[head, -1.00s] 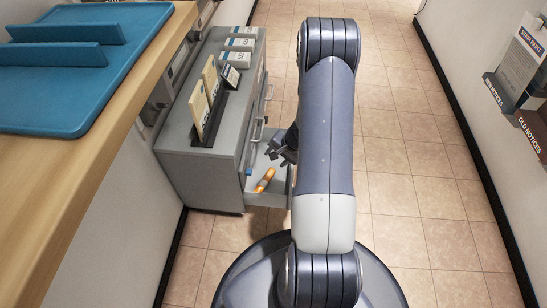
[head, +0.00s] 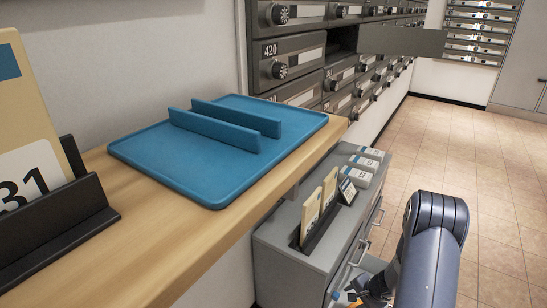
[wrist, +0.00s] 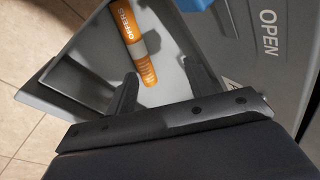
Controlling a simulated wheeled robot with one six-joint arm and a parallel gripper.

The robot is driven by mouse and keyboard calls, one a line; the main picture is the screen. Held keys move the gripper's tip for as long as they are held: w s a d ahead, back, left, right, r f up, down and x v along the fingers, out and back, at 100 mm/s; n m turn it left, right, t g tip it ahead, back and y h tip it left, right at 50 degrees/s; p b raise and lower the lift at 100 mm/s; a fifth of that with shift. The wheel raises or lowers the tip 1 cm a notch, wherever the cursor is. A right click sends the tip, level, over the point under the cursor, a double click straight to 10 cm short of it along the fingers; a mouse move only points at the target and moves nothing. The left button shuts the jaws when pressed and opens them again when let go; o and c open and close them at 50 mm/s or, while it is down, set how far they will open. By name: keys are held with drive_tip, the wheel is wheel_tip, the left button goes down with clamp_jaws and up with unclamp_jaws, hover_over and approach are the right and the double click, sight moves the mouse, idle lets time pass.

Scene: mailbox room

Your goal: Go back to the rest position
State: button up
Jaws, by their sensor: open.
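My gripper (wrist: 161,70) is open and empty, its two dark fingers apart over the open drawer. In the wrist view an orange rolled tube marked OFFERS (wrist: 132,38), with a pale band, lies in the drawer (wrist: 172,88) beyond the fingertips. I cannot tell how far above the tube the fingers are. In the head view my gripper (head: 373,286) shows at the bottom edge, beside the grey cabinet (head: 290,262), partly cut off by the frame. My arm rises at the lower right.
A wooden counter (head: 150,262) carries a blue tray (head: 225,190) with two dividers. Card holders and small boxes (head: 362,170) stand on the cabinet. Wall mailboxes (head: 290,60) line the back, one door (head: 400,41) swung open. The tiled floor (head: 490,175) on the right is clear.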

drive_tip(key=b+x, duration=0.2)
drive_tip(key=x, duration=0.1)
drive_tip(key=shift+s+d+f, duration=0.1)
drive_tip(key=shift+s+d, duration=0.05)
drive_tip(key=shift+s, duration=0.1)
drive_tip(key=shift+r+p, duration=0.4)
drive_tip(key=shift+p, duration=0.05)
drive_tip(key=shift+f+b, duration=0.25)
drive_tip(key=shift+b, duration=0.05)
